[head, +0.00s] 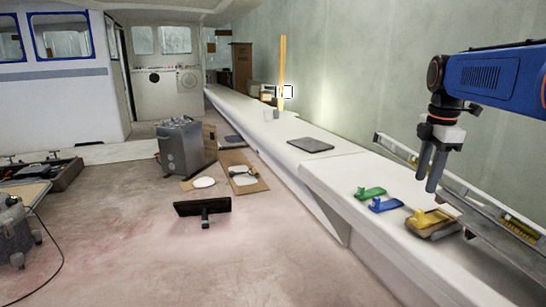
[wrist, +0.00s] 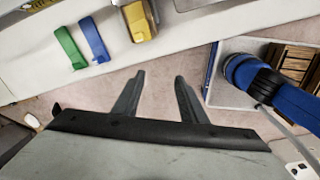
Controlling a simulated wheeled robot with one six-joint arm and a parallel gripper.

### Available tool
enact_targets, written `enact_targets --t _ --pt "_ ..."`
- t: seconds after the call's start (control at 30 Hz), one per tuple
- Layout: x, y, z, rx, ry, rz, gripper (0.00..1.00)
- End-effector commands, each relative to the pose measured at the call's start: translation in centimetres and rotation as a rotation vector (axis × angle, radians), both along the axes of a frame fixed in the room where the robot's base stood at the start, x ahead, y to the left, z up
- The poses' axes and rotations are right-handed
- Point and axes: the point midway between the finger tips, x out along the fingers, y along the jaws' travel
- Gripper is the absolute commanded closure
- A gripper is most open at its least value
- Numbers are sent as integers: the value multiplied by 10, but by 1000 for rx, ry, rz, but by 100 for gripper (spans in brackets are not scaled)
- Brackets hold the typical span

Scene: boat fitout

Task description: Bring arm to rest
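My gripper (head: 426,184) hangs at the right of the head view, pointing down above the white bench. Its two grey fingers stand apart, with nothing between them. In the wrist view my gripper (wrist: 159,76) also shows two separated fingers, with bare pinkish floor between their tips. My blue arm reaches in from the right edge of the head view.
A green tool (head: 370,193), a blue tool (head: 385,204) and a yellow tool (head: 428,219) lie on the white bench (head: 345,178). A long rail (head: 470,195) runs behind them.

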Motion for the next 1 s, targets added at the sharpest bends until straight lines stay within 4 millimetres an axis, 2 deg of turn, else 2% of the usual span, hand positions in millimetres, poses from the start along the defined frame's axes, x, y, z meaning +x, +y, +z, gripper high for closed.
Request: enact_targets --t 0.03,0.2,0.5,0.8,1.0 --pt "-14 10 -5 4 -16 -58 62" --pt "-55 37 -26 31 -76 -301 62" --pt "-128 76 -78 122 -176 -724 62" --pt "-198 103 -145 263 -251 -1134 62" --pt "-229 113 -182 353 -274 -1341 62"
